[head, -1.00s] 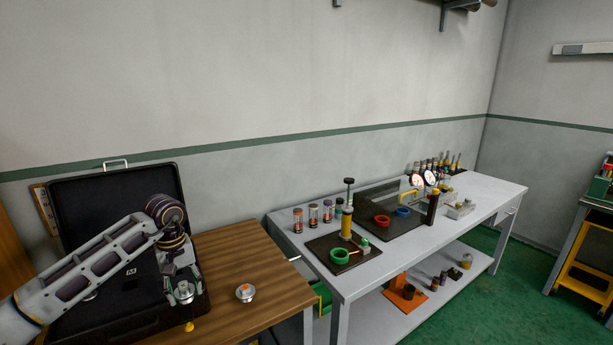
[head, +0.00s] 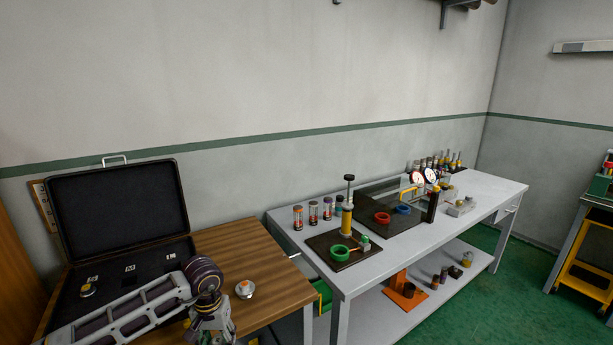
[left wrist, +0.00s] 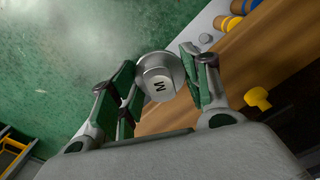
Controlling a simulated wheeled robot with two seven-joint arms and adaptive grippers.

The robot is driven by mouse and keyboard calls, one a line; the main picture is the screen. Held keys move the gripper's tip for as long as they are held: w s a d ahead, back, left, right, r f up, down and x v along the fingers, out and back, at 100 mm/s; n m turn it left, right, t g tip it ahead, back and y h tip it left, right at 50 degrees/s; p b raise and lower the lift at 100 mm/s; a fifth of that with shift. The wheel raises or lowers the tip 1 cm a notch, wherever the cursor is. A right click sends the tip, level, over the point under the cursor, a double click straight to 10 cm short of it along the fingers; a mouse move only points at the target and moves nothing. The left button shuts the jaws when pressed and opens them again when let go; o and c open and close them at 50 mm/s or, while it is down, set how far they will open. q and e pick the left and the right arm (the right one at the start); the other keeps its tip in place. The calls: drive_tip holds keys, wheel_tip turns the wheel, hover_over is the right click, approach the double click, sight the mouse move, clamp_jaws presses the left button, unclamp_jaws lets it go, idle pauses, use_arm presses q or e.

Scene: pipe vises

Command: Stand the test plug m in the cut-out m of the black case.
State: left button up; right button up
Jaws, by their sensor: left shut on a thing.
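The test plug m (left wrist: 158,80), a grey metal disc with a stub marked M, sits between the green-padded fingers of my left gripper (left wrist: 163,85) in the left wrist view. My left gripper is shut on it. In the head view the left gripper (head: 213,326) is low, at the front of the wooden table, right of the case; the plug is hidden there. The black case (head: 118,208) lies open at the left. Its M label (head: 130,268) shows between two others; my arm covers the case's front part, and cut-out m cannot be made out clearly.
One plug (head: 87,291) stands in the case's left part. The grey bench (head: 375,262) at the right holds rings, gauges and a pump.

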use_arm(q)
drive_tip(key=s+f, duration=0.1)
drive_tip(key=s+d+f, duration=0.1)
drive_tip(key=f, duration=0.1)
drive_tip(key=shift+s+d+f, duration=0.15)
drive_tip(key=shift+s+f, duration=0.05)
